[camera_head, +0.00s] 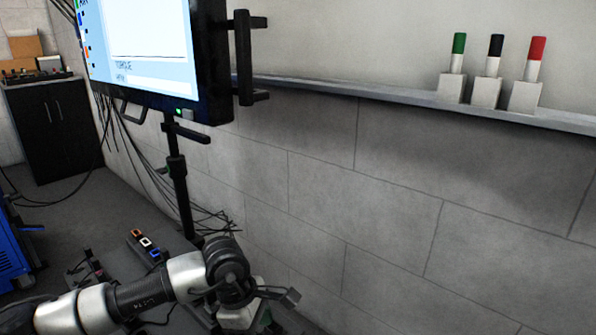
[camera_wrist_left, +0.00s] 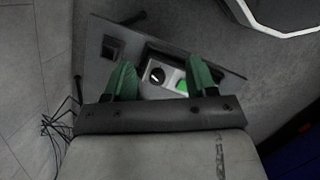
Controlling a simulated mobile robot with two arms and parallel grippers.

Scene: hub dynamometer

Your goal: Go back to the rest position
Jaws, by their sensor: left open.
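My left arm comes in from the lower left in the head view, and its gripper end (camera_head: 270,298) is low, near the foot of the wall. In the left wrist view the left gripper (camera_wrist_left: 158,78) has its two green fingers apart, with nothing held between them. Beyond the fingers is a grey panel (camera_wrist_left: 103,65) with a white block carrying a dark round knob and a green button (camera_wrist_left: 182,86). I cannot tell whether the fingers touch it. My right gripper is in neither view.
A screen (camera_head: 150,45) on a black stand (camera_head: 180,185) rises behind the arm, with cables along the wall. A ledge (camera_head: 400,95) holds green, black and red markers (camera_head: 537,60) in blocks. A dark cabinet (camera_head: 55,125) stands far left, and a blue machine (camera_head: 12,250) is at the left edge.

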